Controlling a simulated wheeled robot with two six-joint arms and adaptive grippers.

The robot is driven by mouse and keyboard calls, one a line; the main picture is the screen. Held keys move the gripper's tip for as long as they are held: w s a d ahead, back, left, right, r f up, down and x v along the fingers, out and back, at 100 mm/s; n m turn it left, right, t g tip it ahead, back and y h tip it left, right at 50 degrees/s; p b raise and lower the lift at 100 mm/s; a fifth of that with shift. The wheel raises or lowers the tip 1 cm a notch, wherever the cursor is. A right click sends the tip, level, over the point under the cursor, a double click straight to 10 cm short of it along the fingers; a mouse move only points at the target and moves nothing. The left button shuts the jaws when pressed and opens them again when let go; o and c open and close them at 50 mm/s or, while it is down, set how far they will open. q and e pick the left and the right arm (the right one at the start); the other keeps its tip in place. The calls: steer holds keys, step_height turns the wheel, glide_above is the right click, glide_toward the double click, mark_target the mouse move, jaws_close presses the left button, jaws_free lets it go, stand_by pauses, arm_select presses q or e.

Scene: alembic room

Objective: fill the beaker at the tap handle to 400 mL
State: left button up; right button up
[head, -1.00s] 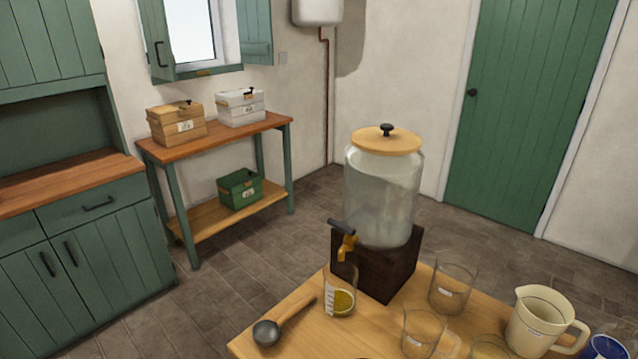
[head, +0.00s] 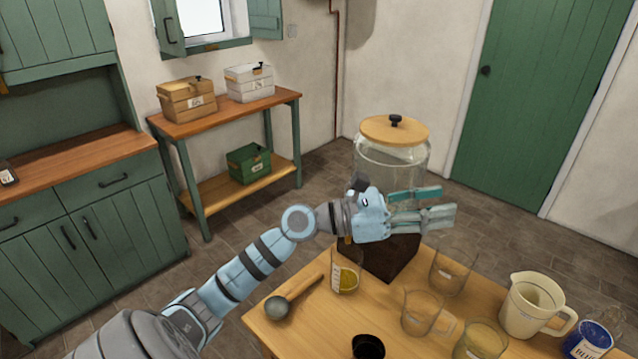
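The dispenser (head: 388,160) is a large clear glass jar with a wooden lid and black knob, on a dark wooden block (head: 385,262). Its tap and tap handle are hidden behind my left gripper, apart from perhaps a sliver of the spout. The beaker (head: 346,262), clear glass with white markings, stands upright on the table at the block's front left; yellow shows low inside it, and I cannot read a level. My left gripper (head: 446,202) is open in front of the jar, fingers pointing right, with nothing seen between them. My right gripper is out of view.
On the wooden table (head: 312,318) are a ladle (head: 280,306), a black cup (head: 368,347), glass vessels (head: 424,312) (head: 452,270) (head: 480,338), a cream jug (head: 534,305) and a blue tin (head: 588,340). A side table (head: 225,113) with boxes stands behind.

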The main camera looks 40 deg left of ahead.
arm_select(q)
steer(key=s+a+f+m+g+y, duration=0.1)
steer(key=a+f+m+g+y, duration=0.25)
steer(key=a+y, duration=0.6)
steer(key=s+a+f+m+g+y, duration=0.1)
steer(key=a+f+m+g+y, duration=0.3)
steer(key=a, duration=1.1)
steer(key=shift+m+y, duration=0.25)
steer(key=shift+m, duration=0.2)
steer(key=x, duration=0.8)
steer(key=w+p+x, duration=0.1)
steer(key=x, duration=0.3)
steer(key=shift+w+d+r, duration=0.1)
steer(key=shift+d+r, duration=0.05)
steer(key=shift+d, duration=0.05)
steer(key=shift+c, duration=0.6)
